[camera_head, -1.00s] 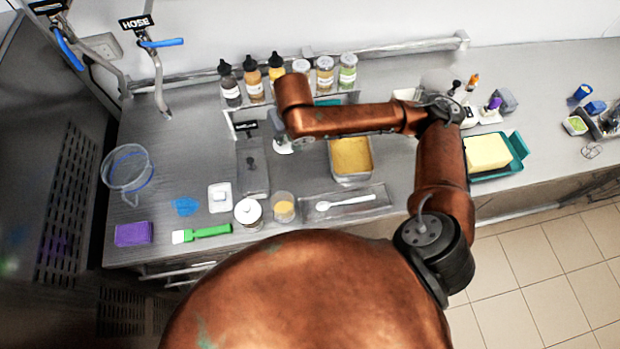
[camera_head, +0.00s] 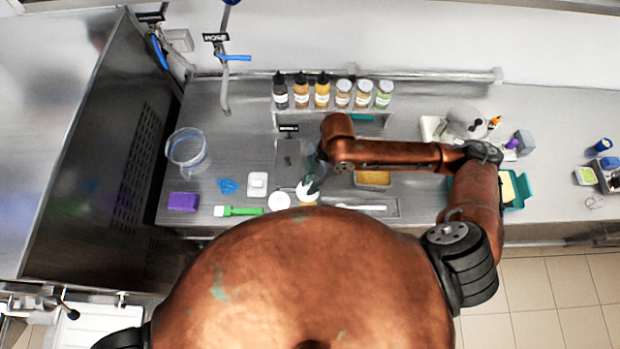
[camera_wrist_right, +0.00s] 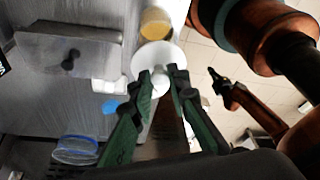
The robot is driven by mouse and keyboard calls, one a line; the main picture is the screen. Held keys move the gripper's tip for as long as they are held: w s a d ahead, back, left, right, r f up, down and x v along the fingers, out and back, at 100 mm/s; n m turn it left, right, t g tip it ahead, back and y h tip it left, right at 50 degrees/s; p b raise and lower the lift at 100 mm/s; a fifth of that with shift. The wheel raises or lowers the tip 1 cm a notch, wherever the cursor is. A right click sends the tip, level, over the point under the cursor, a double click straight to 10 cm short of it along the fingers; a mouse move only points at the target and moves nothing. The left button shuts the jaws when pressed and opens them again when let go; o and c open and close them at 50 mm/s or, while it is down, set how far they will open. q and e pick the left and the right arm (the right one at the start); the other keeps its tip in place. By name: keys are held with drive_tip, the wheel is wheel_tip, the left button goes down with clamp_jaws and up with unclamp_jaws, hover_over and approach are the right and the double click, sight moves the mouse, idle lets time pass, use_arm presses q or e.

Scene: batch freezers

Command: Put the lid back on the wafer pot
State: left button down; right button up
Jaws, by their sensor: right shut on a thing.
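My right gripper (camera_head: 311,184) is shut on a white round lid (camera_head: 308,190). In the right wrist view the lid (camera_wrist_right: 150,62) shows as a white disc between the green fingertips (camera_wrist_right: 164,76). A small open pot with tan contents, likely the wafer pot (camera_head: 308,203), stands at the counter's front, partly hidden by the lid. In the right wrist view this pot (camera_wrist_right: 156,22) shows just beyond the lid, its top uncovered. The lid is above the counter, close to the pot; I cannot tell the gap. My left gripper (camera_wrist_right: 218,82) shows small and dark in the right wrist view.
A white-lidded jar (camera_head: 279,202) stands just left of the pot. Nearby are a green-handled brush (camera_head: 238,211), a white square item (camera_head: 257,180) and a spoon (camera_head: 362,207) on a tray. A metal tub (camera_head: 373,179) sits under my right arm. Bottles (camera_head: 301,92) line the back.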

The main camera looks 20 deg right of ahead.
drive_tip(key=shift+s+a+f, duration=0.1)
drive_tip(key=shift+f, duration=0.05)
wheel_tip(320, 180, down, 4)
drive_tip(key=b, duration=0.5)
wheel_tip(320, 180, down, 2)
drive_tip(key=shift+f+b, duration=0.1)
drive_tip(key=shift+b, duration=0.3)
drive_tip(key=shift+p, duration=0.9)
idle(1.0)
drive_tip(key=shift+p, duration=0.35)
idle(0.9)
drive_tip(key=shift+p, duration=0.45)
drive_tip(key=shift+f, duration=0.1)
idle(0.5)
drive_tip(key=o, duration=0.9)
drive_tip(key=shift+c, duration=0.2)
